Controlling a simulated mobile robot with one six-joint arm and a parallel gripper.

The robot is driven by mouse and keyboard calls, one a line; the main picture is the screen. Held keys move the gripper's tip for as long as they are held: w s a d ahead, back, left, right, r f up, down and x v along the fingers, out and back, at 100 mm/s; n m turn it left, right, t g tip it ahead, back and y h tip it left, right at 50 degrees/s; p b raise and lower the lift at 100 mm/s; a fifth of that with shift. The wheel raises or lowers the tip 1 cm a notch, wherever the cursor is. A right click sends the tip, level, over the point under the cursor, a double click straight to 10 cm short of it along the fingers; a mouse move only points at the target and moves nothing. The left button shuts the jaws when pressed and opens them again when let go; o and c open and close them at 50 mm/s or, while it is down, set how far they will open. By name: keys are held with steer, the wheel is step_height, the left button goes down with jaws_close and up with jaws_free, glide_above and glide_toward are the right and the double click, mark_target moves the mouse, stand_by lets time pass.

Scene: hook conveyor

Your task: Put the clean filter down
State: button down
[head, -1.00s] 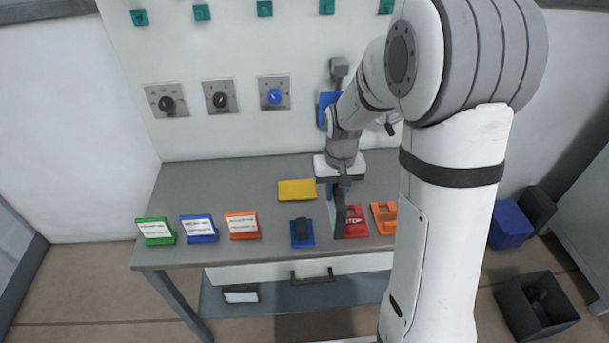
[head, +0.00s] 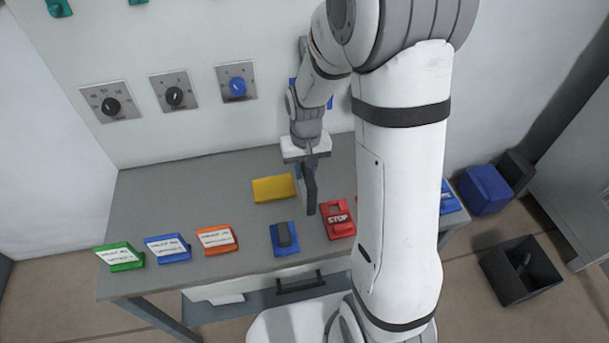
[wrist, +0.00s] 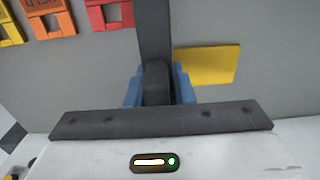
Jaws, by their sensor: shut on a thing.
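My gripper (head: 306,165) points down over the grey table (head: 200,190). It is shut on a dark grey, flat upright panel (head: 310,193), which I take to be the clean filter. In the wrist view the filter (wrist: 155,28) shows between the two blue fingers (wrist: 158,92), with its lower part running out of view. In the head view it hangs between the yellow plate (head: 272,188) and the red STOP block (head: 338,218). Whether its lower edge touches the table is unclear.
A blue block with a dark top (head: 285,239) is in front. Green (head: 120,257), blue (head: 167,249) and orange (head: 216,240) labelled holders stand at the left. A dark open bin (head: 522,270) is on the floor at right. The table's back left is clear.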

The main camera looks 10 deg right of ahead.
steer(key=shift+f, duration=1.55)
steer(key=shift+s, duration=0.1)
steer(key=shift+f, duration=0.2)
steer(key=c, duration=1.3)
jaws_free()
steer(key=shift+r, duration=0.1)
steer(key=shift+o, duration=0.2)
